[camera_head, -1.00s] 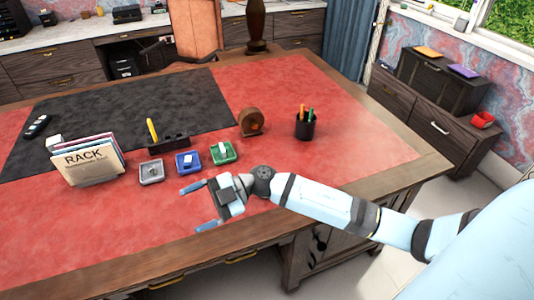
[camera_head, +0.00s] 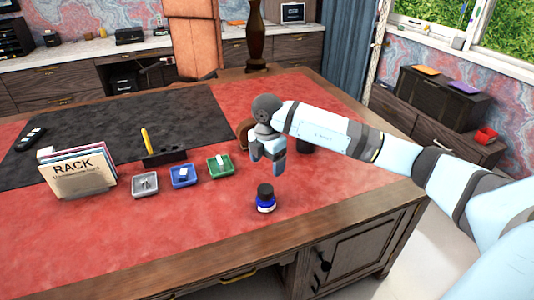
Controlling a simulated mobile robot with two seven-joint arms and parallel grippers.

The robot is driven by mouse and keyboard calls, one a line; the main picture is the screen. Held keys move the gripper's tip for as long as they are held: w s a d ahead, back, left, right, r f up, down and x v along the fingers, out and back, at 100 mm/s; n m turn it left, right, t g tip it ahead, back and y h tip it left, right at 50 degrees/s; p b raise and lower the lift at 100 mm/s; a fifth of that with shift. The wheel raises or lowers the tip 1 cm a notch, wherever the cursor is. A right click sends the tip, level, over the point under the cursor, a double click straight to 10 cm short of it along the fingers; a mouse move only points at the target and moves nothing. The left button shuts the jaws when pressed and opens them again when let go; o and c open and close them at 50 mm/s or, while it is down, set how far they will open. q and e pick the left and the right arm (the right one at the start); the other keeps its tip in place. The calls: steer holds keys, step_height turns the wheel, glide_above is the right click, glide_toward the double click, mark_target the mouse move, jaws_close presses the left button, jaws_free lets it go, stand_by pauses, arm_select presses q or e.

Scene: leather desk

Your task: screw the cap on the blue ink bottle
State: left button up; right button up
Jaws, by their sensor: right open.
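The blue ink bottle (camera_head: 265,206) stands upright on the red desk top near the front edge. A dark cap (camera_head: 265,190) sits on top of it; I cannot tell whether it is screwed tight. My right gripper (camera_head: 268,166) points down above and slightly behind the bottle in the picture. Its fingers are apart and empty, and a gap shows between them and the cap. My left gripper is not in view.
Small grey (camera_head: 145,184), blue (camera_head: 184,176) and green (camera_head: 220,166) trays stand left of the bottle. A file rack (camera_head: 80,178) stands farther left. A pen holder (camera_head: 304,146) is partly hidden behind my right arm. The desk's front left is clear.

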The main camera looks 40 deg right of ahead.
mark_target(267, 188)
step_height(267, 188, down, 10)
steer(key=shift+r, duration=0.1)
stand_by(0.4)
steer(key=c, duration=1)
steer(key=shift+o, duration=0.2)
